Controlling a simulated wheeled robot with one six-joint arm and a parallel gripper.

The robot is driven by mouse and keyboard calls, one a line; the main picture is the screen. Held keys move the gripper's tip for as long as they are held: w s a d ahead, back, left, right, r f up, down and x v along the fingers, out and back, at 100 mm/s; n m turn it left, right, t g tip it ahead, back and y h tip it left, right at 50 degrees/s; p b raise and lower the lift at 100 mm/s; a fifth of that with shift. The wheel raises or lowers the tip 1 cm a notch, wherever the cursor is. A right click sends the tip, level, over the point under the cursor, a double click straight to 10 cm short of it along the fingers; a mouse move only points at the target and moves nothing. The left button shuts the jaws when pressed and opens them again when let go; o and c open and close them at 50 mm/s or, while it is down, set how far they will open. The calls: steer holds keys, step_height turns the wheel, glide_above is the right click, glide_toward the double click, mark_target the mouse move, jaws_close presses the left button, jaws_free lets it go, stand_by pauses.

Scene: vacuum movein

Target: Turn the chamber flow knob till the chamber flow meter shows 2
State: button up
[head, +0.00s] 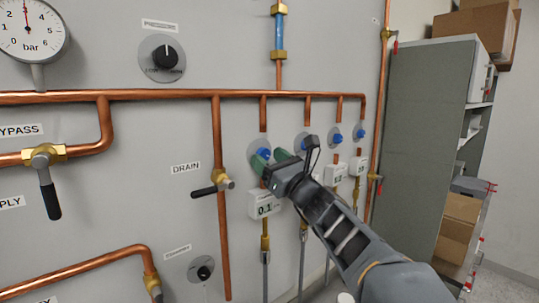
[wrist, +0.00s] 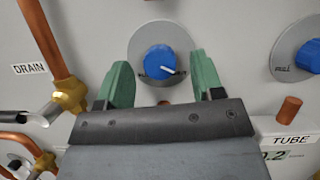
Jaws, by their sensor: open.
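A blue knob (wrist: 158,60) with a white pointer mark pointing right sits on a round grey plate on the panel. My gripper (wrist: 163,72) is open, with one green finger on each side of this knob and gaps visible between. In the head view my gripper (head: 272,158) is at the leftmost blue knob (head: 262,154) of a row. Below it, a white flow meter (head: 264,205) reads about 0.1. I cannot read a chamber label on this knob or meter; my gripper hides part of that area.
More blue knobs stand to the right, including one in the wrist view (wrist: 309,54). A TUBE meter (wrist: 290,150) is at lower right. The DRAIN valve handle (head: 205,191) and copper pipe (head: 222,245) are close on the left. A grey cabinet (head: 425,130) stands right.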

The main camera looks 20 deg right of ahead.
steer(key=shift+w+a+r, duration=0.1)
steer(key=shift+w, duration=0.1)
steer(key=shift+c, duration=0.2)
steer(key=c, duration=0.9)
steer(key=shift+n+b, duration=0.3)
steer(key=shift+b, duration=0.05)
